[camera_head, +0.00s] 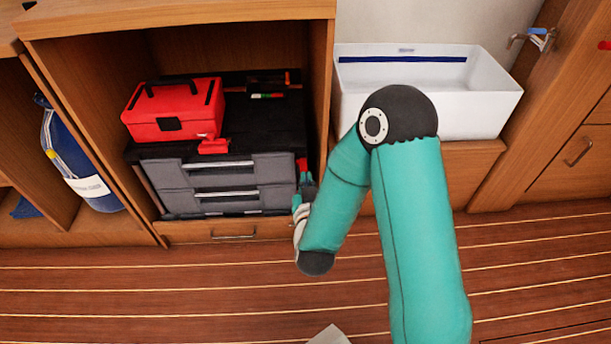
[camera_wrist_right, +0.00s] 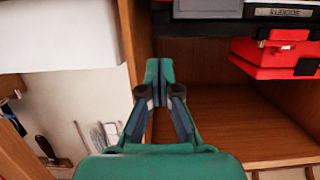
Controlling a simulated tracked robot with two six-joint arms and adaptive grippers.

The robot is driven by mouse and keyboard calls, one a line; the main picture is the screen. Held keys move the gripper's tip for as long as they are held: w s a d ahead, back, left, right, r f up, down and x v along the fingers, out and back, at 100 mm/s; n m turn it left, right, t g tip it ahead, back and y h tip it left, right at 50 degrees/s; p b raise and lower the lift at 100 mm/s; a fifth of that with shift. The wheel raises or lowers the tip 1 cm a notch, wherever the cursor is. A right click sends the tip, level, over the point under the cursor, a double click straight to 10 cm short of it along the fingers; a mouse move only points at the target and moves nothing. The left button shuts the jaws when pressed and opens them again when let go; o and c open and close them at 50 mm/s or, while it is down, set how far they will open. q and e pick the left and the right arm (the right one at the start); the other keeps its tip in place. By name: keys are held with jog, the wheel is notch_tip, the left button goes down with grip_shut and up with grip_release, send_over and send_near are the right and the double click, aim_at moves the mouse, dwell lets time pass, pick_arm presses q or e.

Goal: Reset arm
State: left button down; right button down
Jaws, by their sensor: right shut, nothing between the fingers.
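My right arm, teal with a black elbow, reaches across the middle of the head view. My right gripper (camera_head: 305,187) is partly hidden behind the forearm there, close to the right edge of the grey drawer unit (camera_head: 214,178). I cannot tell whether it touches the unit. In the right wrist view my right gripper (camera_wrist_right: 159,72) shows teal fingers with their tips together, shut and empty, in front of a wooden upright. My left gripper is not in view.
A red toolbox (camera_head: 172,112) sits on a black-topped unit inside the wooden cabinet (camera_head: 187,12). A white bin (camera_head: 487,112) stands on a ledge to the right, behind my elbow. A blue cylinder (camera_head: 77,160) is at the left. The striped floor (camera_head: 130,295) is mostly clear.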

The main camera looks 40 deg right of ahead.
dwell(0.4)
jog(key=s+a+f+n+g+y, duration=0.1)
jog(key=s+a+f+g+y, duration=0.15)
jog(key=f, duration=0.35)
jog(key=s+a+f+n+g+y, duration=0.1)
jog(key=s+a+f+y, duration=0.1)
jog(key=a+f, duration=0.35)
jog(key=s+a+f+n+g+y, duration=0.1)
jog(key=s+a+f+g+y, duration=0.15)
jog(key=f, duration=0.55)
jog(key=s+a+f+n+g+y, duration=0.1)
jog(key=s+a+f+g+y, duration=0.35)
jog(key=s+a+g, duration=0.55)
notch_tip(320, 180, up, 36)
jog(key=s+d+t+p, duration=0.1)
jog(key=d+t+p, duration=0.1)
jog(key=p, duration=3.3)
jog(key=shift+s+f+t, duration=0.2)
jog(key=shift+s+t, duration=0.1)
jog(key=shift+t, duration=0.4)
jog(key=shift+d+y, duration=0.1)
jog(key=shift+y, duration=0.15)
